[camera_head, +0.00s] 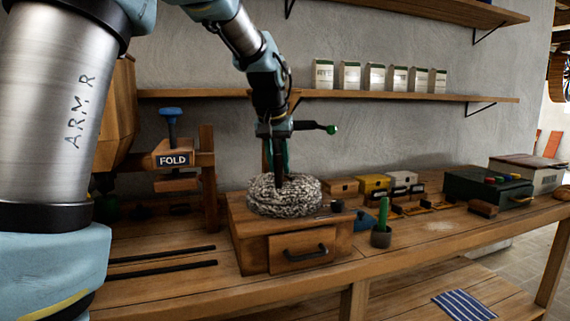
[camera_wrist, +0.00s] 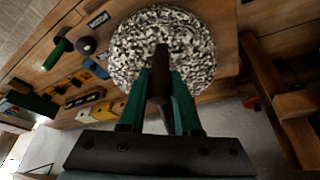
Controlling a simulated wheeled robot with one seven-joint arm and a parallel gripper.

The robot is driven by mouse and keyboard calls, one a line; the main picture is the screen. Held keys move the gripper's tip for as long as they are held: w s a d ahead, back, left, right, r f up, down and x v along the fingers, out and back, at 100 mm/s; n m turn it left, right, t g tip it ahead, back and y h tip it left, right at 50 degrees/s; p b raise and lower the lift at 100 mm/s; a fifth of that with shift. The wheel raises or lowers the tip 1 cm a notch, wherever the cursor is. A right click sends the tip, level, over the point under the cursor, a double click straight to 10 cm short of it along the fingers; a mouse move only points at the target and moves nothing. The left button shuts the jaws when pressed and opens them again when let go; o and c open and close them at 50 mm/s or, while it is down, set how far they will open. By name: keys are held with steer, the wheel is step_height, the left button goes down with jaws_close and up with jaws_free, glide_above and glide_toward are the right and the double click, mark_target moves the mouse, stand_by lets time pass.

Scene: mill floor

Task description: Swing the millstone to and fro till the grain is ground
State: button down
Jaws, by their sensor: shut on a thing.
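The millstone (camera_head: 290,203) is a round, black-and-white speckled stone lying flat on a wooden box (camera_head: 250,241). The box has a drawer (camera_head: 290,252) with a dark handle in its front, and the drawer looks closed. In the wrist view the millstone (camera_wrist: 195,45) fills the upper middle. A dark upright peg (camera_wrist: 160,62) stands on the stone. My gripper (camera_head: 278,178) is above the stone, and its green fingers are shut on the peg. In the wrist view my gripper (camera_wrist: 162,85) has one finger on each side of it. No grain is visible.
A press marked FOLD (camera_head: 173,160) stands to the left. A dark green case (camera_head: 487,187) is farther right. A shelf (camera_head: 430,98) with white packets runs behind.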

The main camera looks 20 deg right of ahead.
steer(key=shift+w+a+m+h, duration=0.3)
steer(key=shift+w+a+m, duration=0.15)
steer(key=shift+m, duration=0.45)
steer(key=c, duration=0.6)
jaws_free()
steer(key=b+v, duration=0.1)
steer(key=v, duration=1)
steer(key=shift+w, duration=0.2)
